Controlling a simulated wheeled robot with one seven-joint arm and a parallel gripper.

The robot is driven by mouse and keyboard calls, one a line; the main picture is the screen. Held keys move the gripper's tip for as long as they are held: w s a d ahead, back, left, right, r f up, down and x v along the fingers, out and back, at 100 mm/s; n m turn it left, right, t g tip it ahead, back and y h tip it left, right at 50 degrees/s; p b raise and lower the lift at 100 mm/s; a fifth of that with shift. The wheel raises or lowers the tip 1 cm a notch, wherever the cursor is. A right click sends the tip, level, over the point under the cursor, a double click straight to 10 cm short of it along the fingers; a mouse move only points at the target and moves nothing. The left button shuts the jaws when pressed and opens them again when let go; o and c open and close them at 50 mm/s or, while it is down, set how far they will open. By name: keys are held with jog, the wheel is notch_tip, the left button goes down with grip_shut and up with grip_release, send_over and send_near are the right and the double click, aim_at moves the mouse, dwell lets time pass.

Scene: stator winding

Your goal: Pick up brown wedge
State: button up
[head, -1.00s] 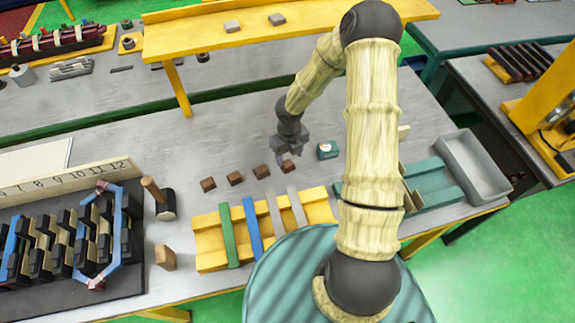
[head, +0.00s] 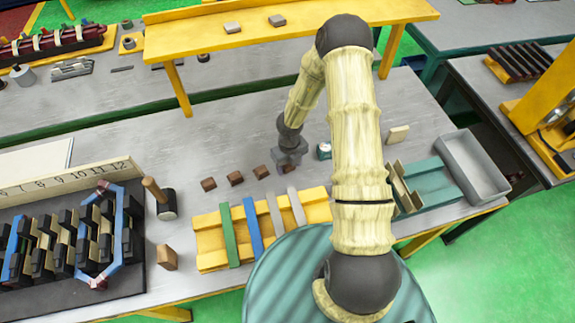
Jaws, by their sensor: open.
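Several small brown wedges lie in a row on the grey table: one at the left (head: 208,184), one beside it (head: 235,178), one nearer my gripper (head: 261,172), and one at the right end (head: 287,169). My gripper (head: 288,160) points down at the right-end wedge and partly covers it. It is open. Whether its fingers straddle or touch that wedge cannot be told at this size.
A yellow rack (head: 212,237) with green, blue and grey strips lies in front of the wedges. A mallet (head: 160,198) and the stator (head: 70,240) are at the left. A small teal-and-white item (head: 324,151) stands just right of my gripper. A grey tray (head: 472,165) is at the right.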

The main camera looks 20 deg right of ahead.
aim_at(290, 166)
jog(key=c, duration=1.1)
notch_tip(290, 166, up, 10)
jog(key=shift+r, duration=0.1)
dwell(0.5)
